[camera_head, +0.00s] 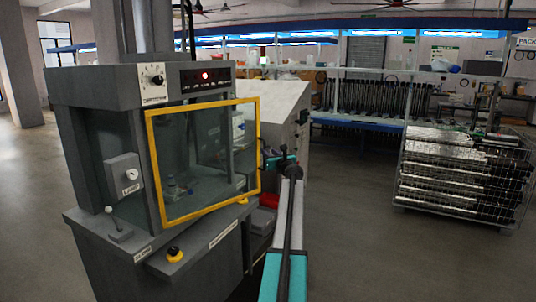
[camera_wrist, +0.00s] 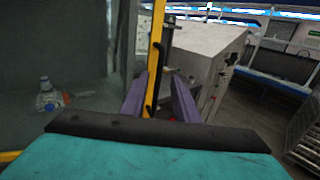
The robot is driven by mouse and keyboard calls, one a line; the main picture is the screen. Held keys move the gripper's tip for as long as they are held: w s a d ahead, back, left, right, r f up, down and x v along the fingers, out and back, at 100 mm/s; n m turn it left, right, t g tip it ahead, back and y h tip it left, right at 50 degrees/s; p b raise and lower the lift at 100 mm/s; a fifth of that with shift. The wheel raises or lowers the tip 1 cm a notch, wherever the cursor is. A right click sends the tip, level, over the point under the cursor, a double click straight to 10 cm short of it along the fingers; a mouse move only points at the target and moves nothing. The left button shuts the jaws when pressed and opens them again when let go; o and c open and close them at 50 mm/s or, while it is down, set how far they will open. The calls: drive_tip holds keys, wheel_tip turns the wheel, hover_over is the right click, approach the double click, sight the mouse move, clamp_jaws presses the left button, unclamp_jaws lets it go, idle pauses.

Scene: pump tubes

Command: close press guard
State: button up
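The press guard (camera_head: 205,219) is a clear panel in a yellow frame on the front of the grey press (camera_head: 95,88). Its right edge stands out past the press body, so it looks ajar. My gripper (camera_head: 277,160) is at that right edge, partly hidden by my arm. In the wrist view its two purple fingers (camera_wrist: 159,98) are apart, with the yellow guard edge (camera_wrist: 154,50) and a black handle (camera_wrist: 152,92) between them. I cannot tell whether either finger touches the handle.
A red light (camera_head: 205,76) shows on the press panel. A grey cabinet (camera_wrist: 205,50) stands close behind my gripper. A wire cage (camera_head: 460,180) stands at right, with open floor before it.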

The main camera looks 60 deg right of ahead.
drive_tip(key=b+v, duration=0.1)
drive_tip(key=v, duration=0.5)
drive_tip(key=shift+s, duration=0.15)
drive_tip(key=shift+a, duration=0.15)
drive_tip(key=shift+c, duration=0.3)
